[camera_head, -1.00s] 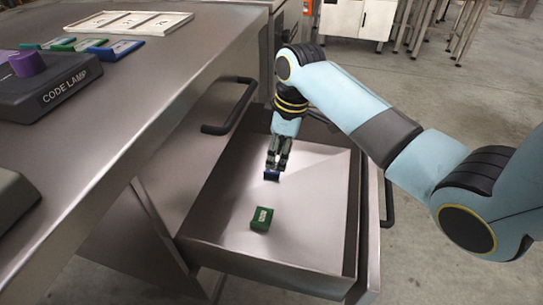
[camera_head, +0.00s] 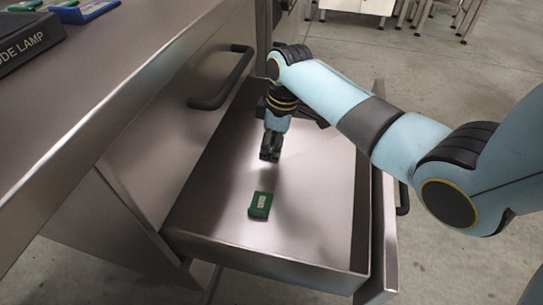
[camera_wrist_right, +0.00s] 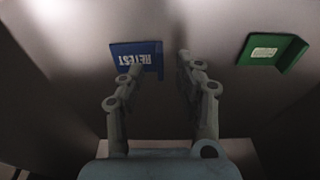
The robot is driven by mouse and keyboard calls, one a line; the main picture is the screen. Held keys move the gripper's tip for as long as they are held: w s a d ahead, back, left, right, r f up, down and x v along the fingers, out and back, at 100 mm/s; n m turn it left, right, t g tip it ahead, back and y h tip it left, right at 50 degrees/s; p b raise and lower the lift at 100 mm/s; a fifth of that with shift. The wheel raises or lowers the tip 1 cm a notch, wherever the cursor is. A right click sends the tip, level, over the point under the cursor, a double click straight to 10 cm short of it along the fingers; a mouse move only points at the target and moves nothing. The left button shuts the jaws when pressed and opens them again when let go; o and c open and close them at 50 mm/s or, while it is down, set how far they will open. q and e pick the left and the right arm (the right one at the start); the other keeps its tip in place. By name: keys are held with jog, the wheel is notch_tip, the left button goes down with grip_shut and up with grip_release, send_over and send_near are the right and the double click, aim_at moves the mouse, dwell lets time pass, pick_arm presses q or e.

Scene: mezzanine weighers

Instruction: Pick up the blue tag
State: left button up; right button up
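The blue tag (camera_wrist_right: 136,56), with white lettering "RETEST" upside down, lies on the drawer floor in the right wrist view. In the head view it is not visible, apparently behind my right gripper (camera_head: 269,157). In the right wrist view my right gripper (camera_wrist_right: 162,66) has its two fingers apart with nothing held between them. The left finger's tip overlaps the blue tag's lower right part; the right finger is to the right of the tag. I cannot tell whether they touch. My left gripper is not in view.
A green tag (camera_head: 260,205) lies in the open drawer (camera_head: 215,205), and shows at right in the wrist view (camera_wrist_right: 272,52).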

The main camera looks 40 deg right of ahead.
jog(key=shift+f, duration=0.95)
jog(key=shift+a+r, duration=0.1)
jog(key=shift+c, duration=0.3)
grip_shut()
jog(key=shift+r, duration=0.1)
